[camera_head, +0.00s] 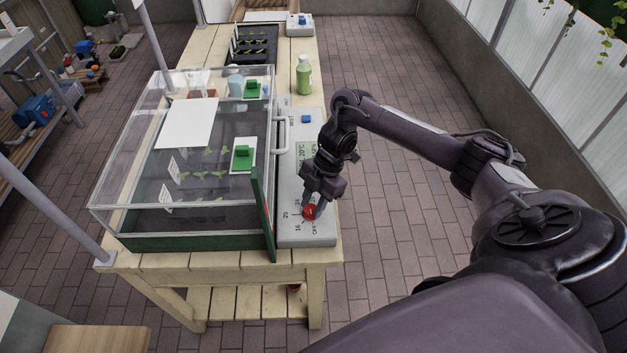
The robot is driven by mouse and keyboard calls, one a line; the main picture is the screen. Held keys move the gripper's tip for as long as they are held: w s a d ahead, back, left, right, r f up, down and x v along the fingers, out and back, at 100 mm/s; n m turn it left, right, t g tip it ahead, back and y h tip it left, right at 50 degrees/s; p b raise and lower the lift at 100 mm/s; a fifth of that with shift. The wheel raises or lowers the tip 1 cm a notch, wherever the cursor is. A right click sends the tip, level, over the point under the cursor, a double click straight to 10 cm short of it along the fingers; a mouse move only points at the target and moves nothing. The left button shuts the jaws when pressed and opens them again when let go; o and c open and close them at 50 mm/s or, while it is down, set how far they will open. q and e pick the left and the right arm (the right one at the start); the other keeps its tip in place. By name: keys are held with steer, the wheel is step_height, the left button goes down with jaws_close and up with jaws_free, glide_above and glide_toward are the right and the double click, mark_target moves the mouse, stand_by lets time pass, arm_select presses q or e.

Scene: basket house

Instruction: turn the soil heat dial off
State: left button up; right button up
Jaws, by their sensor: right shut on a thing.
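The soil heat dial (309,213) is a red knob near the front end of a grey control panel (292,238). Printed marks around it include 16, 20 and OFF. My right gripper (311,204) reaches down from the right and is shut on the red dial, its fingers hiding part of it. The dial's exact pointer direction is too small to tell. A green display (301,156) and a blue button (306,119) sit farther back on the panel. My left gripper is not in view.
A clear-walled propagator (120,205) with seedlings and white labels stands left of the panel on a wooden table (160,262). A green bottle (304,78) and a black seedling tray (254,45) stand behind. Paved floor right of the table is clear.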

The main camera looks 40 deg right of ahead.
steer(key=shift+w+n, duration=0.1)
steer(key=shift+n, duration=0.5)
steer(key=o, duration=1)
steer(key=shift+g, duration=0.3)
steer(key=p+v, duration=0.1)
steer(key=v, duration=0.6)
steer(key=shift+d+r+p, duration=0.15)
steer(key=shift+r+p, duration=0.15)
steer(key=shift+r, duration=0.05)
